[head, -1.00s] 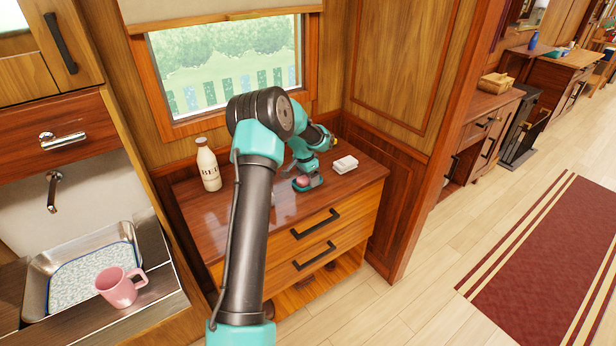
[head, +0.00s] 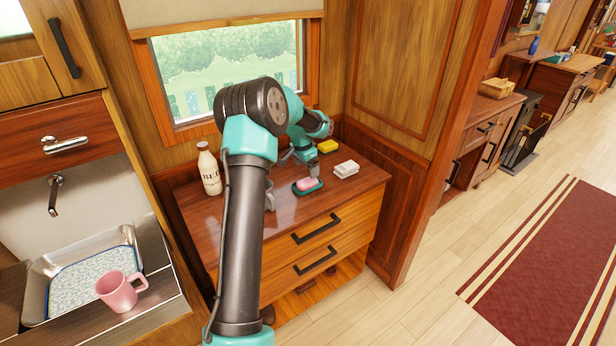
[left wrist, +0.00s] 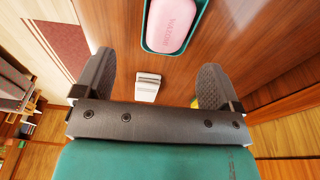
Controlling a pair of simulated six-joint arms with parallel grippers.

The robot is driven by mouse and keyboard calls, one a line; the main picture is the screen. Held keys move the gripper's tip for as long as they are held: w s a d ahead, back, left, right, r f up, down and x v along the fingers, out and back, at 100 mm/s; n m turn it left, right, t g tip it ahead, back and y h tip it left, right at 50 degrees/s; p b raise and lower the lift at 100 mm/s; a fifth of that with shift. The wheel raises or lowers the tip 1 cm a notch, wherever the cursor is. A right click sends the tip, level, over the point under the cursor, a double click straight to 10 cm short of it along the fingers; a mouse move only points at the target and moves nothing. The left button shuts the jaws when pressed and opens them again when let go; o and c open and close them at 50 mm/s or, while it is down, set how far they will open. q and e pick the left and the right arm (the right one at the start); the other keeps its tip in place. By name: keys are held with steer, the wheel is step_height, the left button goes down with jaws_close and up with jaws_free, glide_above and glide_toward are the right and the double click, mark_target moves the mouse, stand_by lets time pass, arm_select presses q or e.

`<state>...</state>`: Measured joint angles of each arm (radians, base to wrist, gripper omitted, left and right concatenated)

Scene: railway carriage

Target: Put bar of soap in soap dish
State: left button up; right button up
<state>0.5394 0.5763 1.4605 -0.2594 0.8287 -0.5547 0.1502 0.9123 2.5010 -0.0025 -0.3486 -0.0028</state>
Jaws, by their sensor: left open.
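The pink bar of soap (head: 307,184) lies in the teal soap dish (head: 319,188) on the wooden cabinet top. In the left wrist view the soap (left wrist: 172,24) is inside the dish's rim (left wrist: 146,42), cut off by the top edge. My left gripper (head: 309,171) is just above and behind the dish in the head view. My right gripper is not in view.
A white block-like item (head: 346,169) and a yellow item (head: 328,146) are close to the dish. A cream bottle (head: 209,172) stands at the cabinet's left. A grey object beside my arm is mostly hidden. A pink mug (head: 120,291) stands by the sink (head: 38,290).

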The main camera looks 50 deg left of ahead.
arm_select(q)
step_height(320, 180, up, 10)
steer(key=s, duration=0.1)
steer(key=shift+s, duration=0.25)
steer(key=shift+a+r, duration=0.1)
steer(key=shift+a, duration=0.05)
steer(key=shift+c, duration=0.3)
jaws_close()
stand_by(0.6)
stand_by(0.7)
